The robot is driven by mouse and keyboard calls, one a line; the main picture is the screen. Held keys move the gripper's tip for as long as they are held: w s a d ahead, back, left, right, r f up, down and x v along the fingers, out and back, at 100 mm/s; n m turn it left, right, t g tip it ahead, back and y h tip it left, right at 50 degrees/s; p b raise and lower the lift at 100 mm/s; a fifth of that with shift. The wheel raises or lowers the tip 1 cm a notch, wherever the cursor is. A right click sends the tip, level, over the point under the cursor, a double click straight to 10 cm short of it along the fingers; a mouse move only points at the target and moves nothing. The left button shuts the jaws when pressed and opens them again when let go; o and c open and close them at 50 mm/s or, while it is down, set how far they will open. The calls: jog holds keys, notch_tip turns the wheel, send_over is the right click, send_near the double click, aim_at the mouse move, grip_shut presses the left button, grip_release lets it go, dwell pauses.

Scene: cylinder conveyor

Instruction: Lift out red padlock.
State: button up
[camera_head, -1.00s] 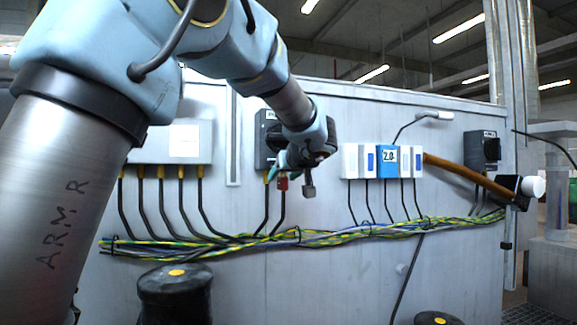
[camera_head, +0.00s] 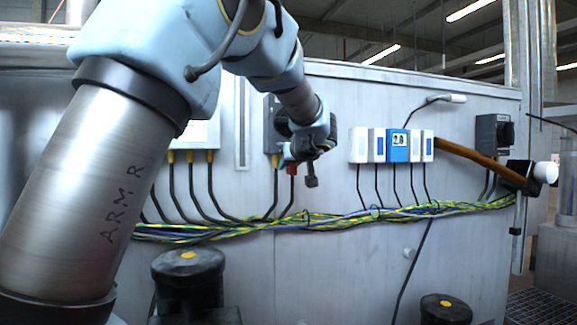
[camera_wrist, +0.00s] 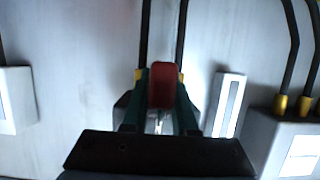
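The red padlock (camera_wrist: 161,86) shows in the middle of the wrist view, upright between the two dark green fingers of my gripper (camera_wrist: 161,100). Both fingers lie against its sides, and its metal shackle shows between them, nearer the gripper's base. In the head view the padlock (camera_head: 292,168) is a small red patch below the dark switch box, next to a yellow cable gland. My gripper (camera_head: 291,156) is in front of that box there. The wrist hides much of the box, and where the shackle hooks on cannot be made out.
Black cables hang from the grey box (camera_head: 197,134) into a yellow-green bundle (camera_head: 320,220) on the metal wall. White and blue modules (camera_head: 397,146) and a brown bar (camera_head: 470,157) are to the right. Black round-topped units (camera_head: 188,270) stand below.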

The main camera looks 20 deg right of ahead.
grip_shut()
dwell(0.5)
